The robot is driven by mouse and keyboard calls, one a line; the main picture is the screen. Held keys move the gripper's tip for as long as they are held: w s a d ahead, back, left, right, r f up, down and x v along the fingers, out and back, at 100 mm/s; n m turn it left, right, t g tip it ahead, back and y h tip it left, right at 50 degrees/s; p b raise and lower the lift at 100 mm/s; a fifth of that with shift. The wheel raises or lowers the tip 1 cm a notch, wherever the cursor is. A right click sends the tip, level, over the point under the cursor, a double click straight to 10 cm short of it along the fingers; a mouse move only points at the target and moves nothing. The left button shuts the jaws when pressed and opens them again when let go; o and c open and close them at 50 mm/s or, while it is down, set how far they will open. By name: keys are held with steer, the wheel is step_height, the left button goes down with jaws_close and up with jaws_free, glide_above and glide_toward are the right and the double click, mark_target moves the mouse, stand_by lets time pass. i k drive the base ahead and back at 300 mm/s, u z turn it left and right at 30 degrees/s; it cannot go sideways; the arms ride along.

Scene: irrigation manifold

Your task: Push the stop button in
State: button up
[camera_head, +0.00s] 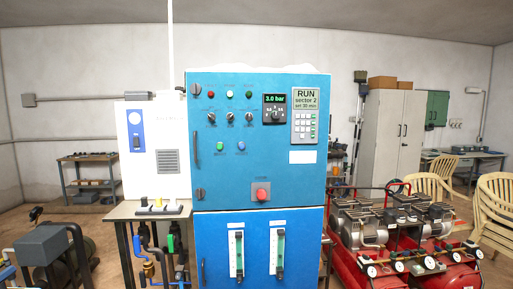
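A red round button (262,194), which looks like the stop button, sits low on the front of the blue control cabinet (225,175), a little right of its middle. It has a pale surround and a small label above it, too small to read. I cannot tell from this view whether it is pressed in. A display (306,99) at the upper right of the cabinet reads RUN. My gripper is not in view.
Red compressors (400,240) stand right of the cabinet. A table (118,210) with valves and pipes stands at the left, by a white unit (153,150). A motor-like machine (42,245) is at the lower left. Wooden chairs (495,210) stand far right.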

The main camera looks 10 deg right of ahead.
mark_target(261, 193)
steer(key=k, duration=0.65)
steer(key=u, duration=0.95)
steer(key=i, duration=1.7)
steer(key=z, duration=0.7)
